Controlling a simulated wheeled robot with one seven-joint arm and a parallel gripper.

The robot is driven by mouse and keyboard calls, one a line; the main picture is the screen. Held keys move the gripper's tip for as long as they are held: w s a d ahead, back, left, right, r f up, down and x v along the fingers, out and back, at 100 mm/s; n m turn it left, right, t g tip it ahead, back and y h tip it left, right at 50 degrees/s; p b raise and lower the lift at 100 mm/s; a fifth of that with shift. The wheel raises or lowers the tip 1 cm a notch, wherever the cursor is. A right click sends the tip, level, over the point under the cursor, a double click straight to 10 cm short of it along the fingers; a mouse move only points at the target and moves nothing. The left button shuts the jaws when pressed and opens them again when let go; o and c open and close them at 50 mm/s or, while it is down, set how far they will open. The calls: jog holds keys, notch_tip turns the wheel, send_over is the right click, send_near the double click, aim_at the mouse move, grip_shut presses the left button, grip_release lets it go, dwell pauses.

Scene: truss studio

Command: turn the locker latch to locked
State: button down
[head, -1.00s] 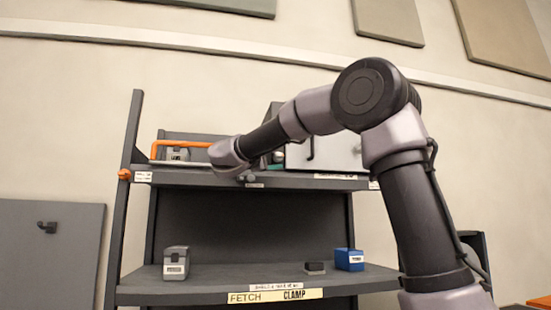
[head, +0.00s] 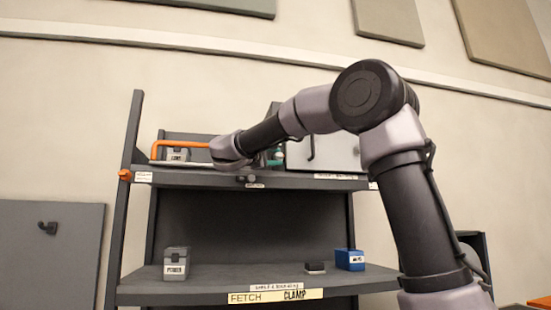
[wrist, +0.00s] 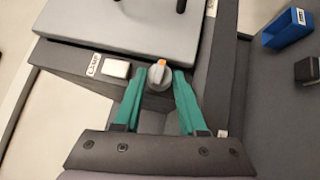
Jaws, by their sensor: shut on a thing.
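The locker (head: 330,153) is a light grey box with a dark handle on the upper shelf. In the wrist view its grey face (wrist: 130,30) fills the top. The latch (wrist: 158,78) looks like a round grey knob with an orange mark on the dark strip below that face. The mark points towards the top of the wrist view. My gripper (wrist: 160,80) has its two teal fingers on either side of the knob and is shut on it. In the head view my arm hides most of the gripper and the latch.
A white block (wrist: 116,68) sits beside the knob, next to a small label. An orange bar (head: 180,144) and a grey box stand at the upper shelf's left. The lower shelf (head: 230,278) holds a grey box (head: 176,263), a small black block and a blue box (head: 349,259).

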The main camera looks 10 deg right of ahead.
jog(key=shift+c, duration=2.4)
grip_release()
jog(key=shift+a, duration=0.1)
jog(key=v, duration=1)
jog(key=shift+s+a, duration=0.25)
